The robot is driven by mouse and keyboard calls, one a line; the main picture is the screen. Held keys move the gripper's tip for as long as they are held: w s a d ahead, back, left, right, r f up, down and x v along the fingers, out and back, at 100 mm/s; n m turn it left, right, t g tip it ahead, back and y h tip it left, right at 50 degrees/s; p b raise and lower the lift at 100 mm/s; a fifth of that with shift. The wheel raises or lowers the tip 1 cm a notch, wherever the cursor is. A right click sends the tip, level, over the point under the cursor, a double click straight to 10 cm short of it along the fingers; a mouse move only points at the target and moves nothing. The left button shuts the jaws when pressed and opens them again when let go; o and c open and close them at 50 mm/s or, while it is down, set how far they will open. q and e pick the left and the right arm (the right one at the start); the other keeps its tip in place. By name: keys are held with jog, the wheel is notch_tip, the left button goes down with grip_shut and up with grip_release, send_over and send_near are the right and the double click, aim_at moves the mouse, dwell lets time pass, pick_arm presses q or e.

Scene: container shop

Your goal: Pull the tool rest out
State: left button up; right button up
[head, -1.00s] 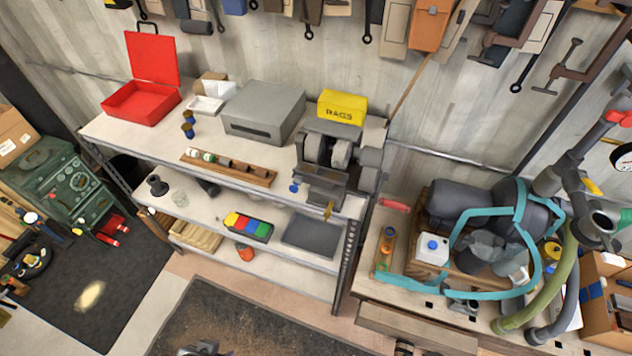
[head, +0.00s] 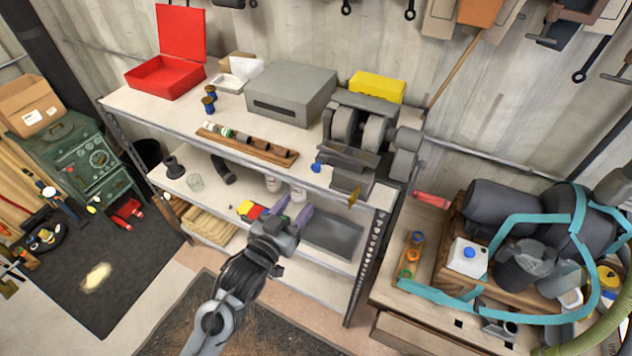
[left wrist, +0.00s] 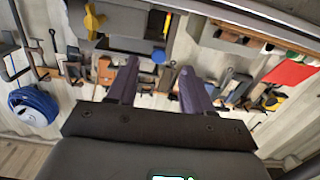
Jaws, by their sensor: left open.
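A grey bench grinder (head: 365,130) stands at the right end of the shelf unit's top board. Its grey tool rest (head: 349,154) is a plate in front of the wheels. A blue knob (head: 316,168) and a yellow knob (head: 354,196) sit low at its front. The blue knob (left wrist: 159,57) and yellow knob (left wrist: 92,22) also show in the left wrist view. My left gripper (head: 293,208) is open and empty, in front of the shelf and below and left of the grinder. Its purple fingers (left wrist: 158,75) point upward in the wrist view. My right gripper is out of view.
A wooden strip with small cylinders (head: 247,143) lies left of the grinder. A grey box (head: 291,92) and yellow rags box (head: 377,87) stand behind. The shelf's front edge is near my gripper. A cluttered bench (head: 397,298) stands at the right.

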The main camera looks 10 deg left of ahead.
aim_at(315, 168)
pick_arm(q)
jog(key=shift+t, duration=0.3)
jog(key=x, duration=0.4)
jog(key=r+x, duration=0.1)
jog(key=x, duration=0.3)
jog(key=r+p+x, duration=0.1)
jog(key=x, duration=0.3)
jog(key=shift+r, duration=0.2)
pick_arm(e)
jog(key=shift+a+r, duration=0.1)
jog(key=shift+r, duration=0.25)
pick_arm(q)
jog(key=shift+a, duration=0.1)
grip_shut()
